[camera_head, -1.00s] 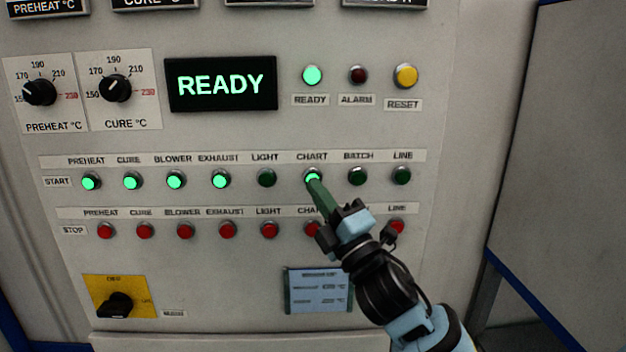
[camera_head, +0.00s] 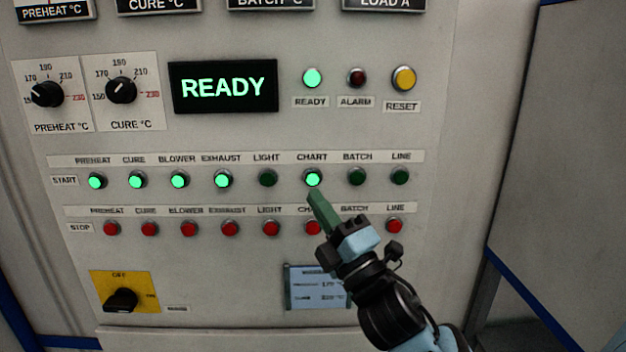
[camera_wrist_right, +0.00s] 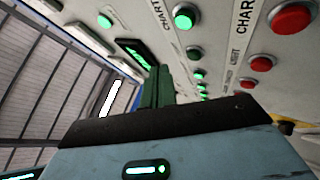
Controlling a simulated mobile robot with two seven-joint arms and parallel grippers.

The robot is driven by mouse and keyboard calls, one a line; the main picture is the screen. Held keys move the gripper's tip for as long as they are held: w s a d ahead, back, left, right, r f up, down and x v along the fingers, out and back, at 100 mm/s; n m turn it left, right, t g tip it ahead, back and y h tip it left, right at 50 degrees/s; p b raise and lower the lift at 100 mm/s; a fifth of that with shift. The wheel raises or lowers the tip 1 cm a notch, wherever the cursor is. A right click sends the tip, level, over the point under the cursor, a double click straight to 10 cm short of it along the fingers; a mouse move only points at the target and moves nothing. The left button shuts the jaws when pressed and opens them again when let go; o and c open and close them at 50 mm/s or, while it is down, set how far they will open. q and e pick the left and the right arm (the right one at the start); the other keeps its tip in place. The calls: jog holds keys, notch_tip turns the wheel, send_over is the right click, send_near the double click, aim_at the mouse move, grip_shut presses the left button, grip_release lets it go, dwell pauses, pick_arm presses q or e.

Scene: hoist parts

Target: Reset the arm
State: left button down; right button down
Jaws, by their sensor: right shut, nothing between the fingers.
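My right gripper (camera_head: 318,203) is shut and empty, with its green fingers together in front of the control panel (camera_head: 480,60). In the head view its tip shows just below the lit green CHART start button (camera_head: 313,180), apart from it in the picture. The wrist of that arm covers part of the stop row. In the right wrist view the green fingers (camera_wrist_right: 156,88) point up toward the panel, with a lit green button (camera_wrist_right: 184,17) and a red button (camera_wrist_right: 292,17) to their right. My left gripper is not in view.
The display (camera_head: 223,86) reads READY and the READY lamp (camera_head: 313,78) is lit green. The ALARM lamp (camera_head: 357,77) is dark. PREHEAT, CURE, BLOWER and EXHAUST start buttons glow green; LIGHT, BATCH and LINE are dark. A yellow switch plate (camera_head: 125,278) sits lower left.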

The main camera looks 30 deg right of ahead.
dwell(0.4)
jog(key=s+a+f+m+g, duration=0.15)
jog(key=f+m+g, duration=0.3)
jog(key=f, duration=1.05)
jog(key=s+a+f+m+g, duration=0.1)
jog(key=s+f+m+g, duration=0.3)
jog(key=f, duration=1.1)
jog(key=s+a+f+m+g, duration=0.3)
jog(key=s+f+m, duration=0.1)
jog(key=s+f, duration=0.7)
jog(key=s+a+f+m+g, duration=0.3)
jog(key=s+f+m+g, duration=0.1)
jog(key=s+f, duration=0.7)
jog(key=shift+a+f+m+y, duration=0.4)
jog(key=shift+f+m, duration=0.25)
jog(key=shift+m, duration=0.1)
